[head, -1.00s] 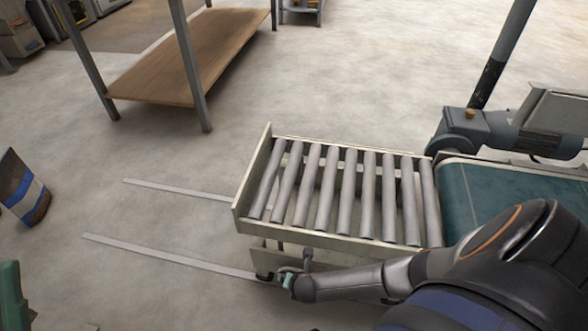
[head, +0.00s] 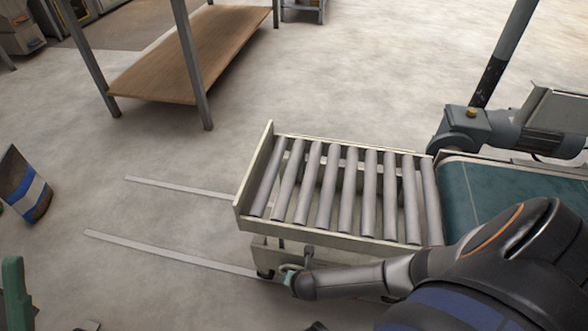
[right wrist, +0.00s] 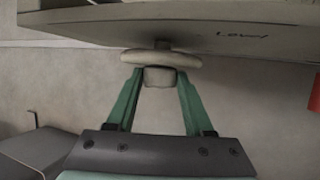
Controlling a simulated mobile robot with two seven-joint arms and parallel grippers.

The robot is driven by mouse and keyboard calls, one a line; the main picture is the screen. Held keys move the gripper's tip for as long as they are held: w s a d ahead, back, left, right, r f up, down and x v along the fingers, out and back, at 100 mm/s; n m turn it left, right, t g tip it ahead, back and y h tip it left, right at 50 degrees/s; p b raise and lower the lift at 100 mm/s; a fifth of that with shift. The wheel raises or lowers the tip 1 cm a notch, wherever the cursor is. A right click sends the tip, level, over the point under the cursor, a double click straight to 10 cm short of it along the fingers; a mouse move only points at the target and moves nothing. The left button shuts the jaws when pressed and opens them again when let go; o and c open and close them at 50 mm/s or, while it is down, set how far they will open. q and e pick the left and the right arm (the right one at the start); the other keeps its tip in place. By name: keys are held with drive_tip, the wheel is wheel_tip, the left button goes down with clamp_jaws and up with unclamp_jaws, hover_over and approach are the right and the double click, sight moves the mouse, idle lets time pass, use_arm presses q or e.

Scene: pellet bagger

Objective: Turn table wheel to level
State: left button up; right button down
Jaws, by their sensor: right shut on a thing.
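The roller table (head: 335,238), a pale frame with grey rollers, adjoins the green conveyor belt (head: 505,205) in the head view. I cannot tell from here whether it is level. Its wheel (right wrist: 160,60) is a pale disc with a blocky hub, under the table edge in the right wrist view. In the head view, a small pale part of the wheel shows beside my right gripper (head: 289,280). The green fingers of my right gripper (right wrist: 160,85) stand on either side of the hub, at the wheel, shut on it.
Two flat metal strips (head: 165,251) lie on the floor left of the table. A wooden-shelved bench (head: 190,60) stands behind. A brown, blue and white object (head: 28,190) is at the left edge. Dark lettering (right wrist: 242,35) marks the table side. Open floor lies between.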

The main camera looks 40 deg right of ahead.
drive_tip(key=shift+s+d+f+t+y+b, duration=0.25)
drive_tip(key=shift+t+y+b, duration=0.25)
drive_tip(key=shift+t+b, duration=0.25)
drive_tip(key=m+t+y+b, duration=0.1)
drive_tip(key=t+b, duration=0.1)
drive_tip(key=b, duration=0.1)
drive_tip(key=shift+s+f+y, duration=0.1)
drive_tip(key=shift+y, duration=0.2)
use_arm(q)
wheel_tip(320, 180, down, 6)
drive_tip(key=b, duration=0.1)
drive_tip(key=shift+w+d+f, duration=0.15)
drive_tip(key=shift+d, duration=0.25)
use_arm(e)
drive_tip(key=shift+t+y, duration=0.3)
drive_tip(key=shift+t, duration=0.25)
use_arm(q)
drive_tip(key=shift+f+m, duration=0.2)
drive_tip(key=shift+m, duration=0.1)
use_arm(e)
drive_tip(key=shift+d+m+t, duration=0.15)
drive_tip(key=shift+m+t, duration=0.15)
drive_tip(key=shift+t, duration=0.2)
drive_tip(key=shift+c, duration=1.4)
unclamp_jaws()
drive_tip(key=shift+y, duration=0.3)
